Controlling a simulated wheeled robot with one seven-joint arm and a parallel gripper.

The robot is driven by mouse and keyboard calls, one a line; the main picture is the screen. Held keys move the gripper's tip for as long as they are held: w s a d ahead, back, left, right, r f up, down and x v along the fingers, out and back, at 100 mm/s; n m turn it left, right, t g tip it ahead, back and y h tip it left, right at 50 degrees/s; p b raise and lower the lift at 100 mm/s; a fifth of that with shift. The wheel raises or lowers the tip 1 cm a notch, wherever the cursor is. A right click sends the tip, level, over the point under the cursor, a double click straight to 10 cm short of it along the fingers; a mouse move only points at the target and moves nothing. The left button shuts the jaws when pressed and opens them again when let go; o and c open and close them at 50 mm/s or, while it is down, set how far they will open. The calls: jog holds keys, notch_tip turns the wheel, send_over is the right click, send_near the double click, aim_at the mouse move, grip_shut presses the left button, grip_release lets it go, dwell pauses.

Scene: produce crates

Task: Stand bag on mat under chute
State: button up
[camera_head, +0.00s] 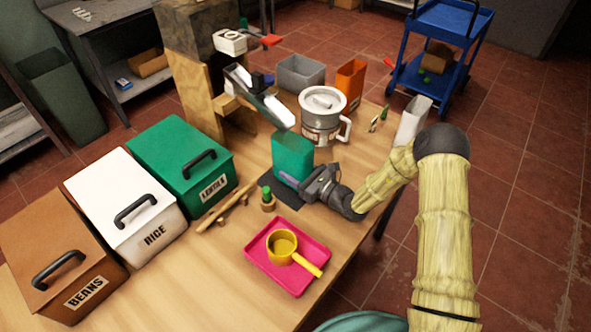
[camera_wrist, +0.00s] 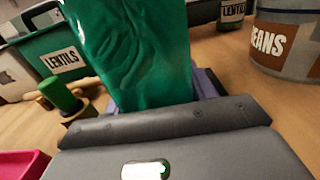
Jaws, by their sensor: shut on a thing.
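A green bag (camera_head: 290,155) stands about upright at the dark mat (camera_head: 284,194), below the lower end of the metal chute (camera_head: 262,103). My gripper (camera_head: 292,181) is shut on the lower part of the bag, reaching in from the right. In the wrist view the bag (camera_wrist: 135,50) rises straight up beyond my gripper (camera_wrist: 160,108). The gripper and bag hide much of the mat. I cannot tell whether the bag's base touches it.
A pink tray (camera_head: 262,258) with a yellow scoop (camera_head: 283,247) lies in front. Bins for lentils (camera_head: 165,150), rice (camera_head: 100,185) and beans (camera_head: 40,230) stand left. A lidded pot (camera_head: 322,125) stands behind right. A small green-topped item (camera_head: 267,200) is close by the mat.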

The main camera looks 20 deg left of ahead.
jog(key=shift+f, duration=0.15)
jog(key=o, duration=1)
jog(key=b+v, duration=0.1)
jog(key=v, duration=1.1)
jog(key=shift+s, duration=0.1)
